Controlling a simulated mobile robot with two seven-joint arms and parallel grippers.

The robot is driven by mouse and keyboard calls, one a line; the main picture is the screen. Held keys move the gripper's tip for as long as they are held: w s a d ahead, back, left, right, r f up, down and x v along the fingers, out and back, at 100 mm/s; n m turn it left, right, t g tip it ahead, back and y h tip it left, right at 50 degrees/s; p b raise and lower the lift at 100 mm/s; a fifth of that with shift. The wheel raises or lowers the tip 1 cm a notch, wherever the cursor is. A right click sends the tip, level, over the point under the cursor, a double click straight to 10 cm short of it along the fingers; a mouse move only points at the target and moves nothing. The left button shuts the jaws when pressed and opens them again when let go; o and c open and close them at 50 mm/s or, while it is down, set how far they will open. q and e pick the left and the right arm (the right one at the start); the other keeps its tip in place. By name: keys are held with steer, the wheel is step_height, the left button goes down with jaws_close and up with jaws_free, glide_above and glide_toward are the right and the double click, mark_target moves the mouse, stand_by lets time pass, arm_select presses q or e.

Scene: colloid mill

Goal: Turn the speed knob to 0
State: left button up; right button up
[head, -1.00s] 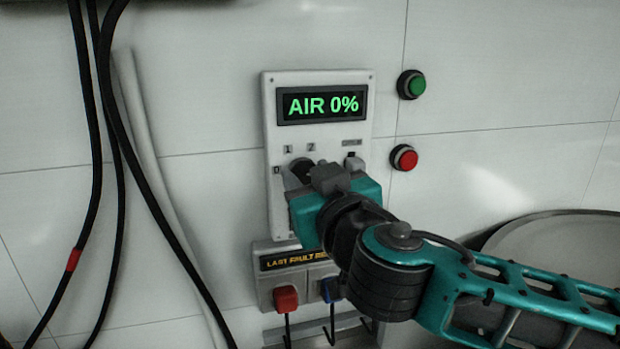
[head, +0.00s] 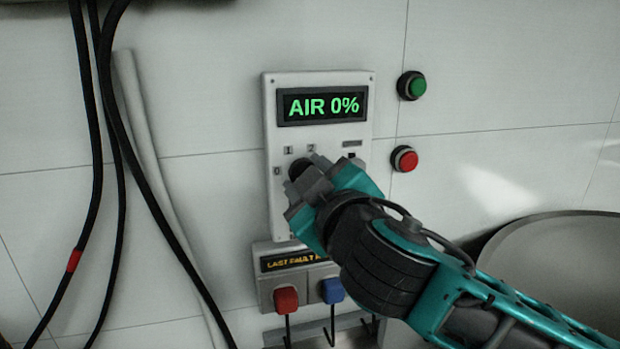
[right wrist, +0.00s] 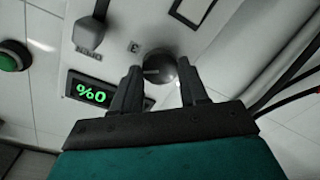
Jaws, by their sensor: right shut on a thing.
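The speed knob (right wrist: 158,68) is a dark round knob on the grey control panel. In the right wrist view it sits between the two fingers of my right gripper (right wrist: 158,80). In the head view the knob (head: 299,168) is mostly hidden behind my right gripper (head: 312,180), which reaches in from the lower right and is shut on it. The marks 0, 1 and 2 stand around the knob; its pointer direction cannot be read clearly. The display (head: 322,105) above reads "AIR 0%". My left gripper is not in view.
A small switch (right wrist: 90,33) sits on the panel beside the knob. Green (head: 411,85) and red (head: 404,158) buttons are on the wall to the right. Red (head: 286,299) and blue (head: 332,290) blocks are below. Black cables (head: 112,120) hang at left.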

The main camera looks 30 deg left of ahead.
steer(key=shift+s+f+n+t+h, duration=0.1)
steer(key=shift+n+t+h, duration=0.3)
steer(key=shift+n, duration=6.65)
steer(key=shift+f+n+t+h, duration=0.1)
steer(key=shift+n+t, duration=0.5)
steer(key=shift+n, duration=6.45)
steer(key=o, duration=1.1)
steer(key=shift+c, duration=0.2)
steer(key=b+v, duration=0.2)
steer(key=v, duration=1.1)
